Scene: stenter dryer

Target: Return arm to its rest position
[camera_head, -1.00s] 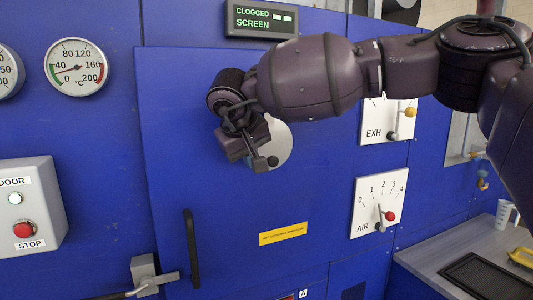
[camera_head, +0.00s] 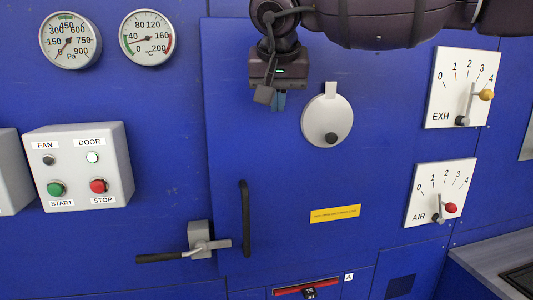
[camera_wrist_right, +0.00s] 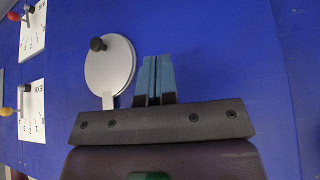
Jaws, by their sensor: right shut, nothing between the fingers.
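My right arm comes in from the top right in the head view. My right gripper (camera_head: 278,100) hangs in front of the blue door (camera_head: 270,170), left of and slightly above the round grey cover (camera_head: 327,118) with its black knob. In the wrist view the blue fingertips (camera_wrist_right: 153,76) are together with nothing between them, apart from the cover (camera_wrist_right: 109,68) beside them. My left gripper is not in view.
A control box (camera_head: 80,165) with buttons is on the left, below two gauges. The EXH dial (camera_head: 462,88) and AIR dial (camera_head: 440,193) are on the right. A door handle (camera_head: 245,220) and latch lever (camera_head: 200,240) stand out below. A counter (camera_head: 500,262) is at lower right.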

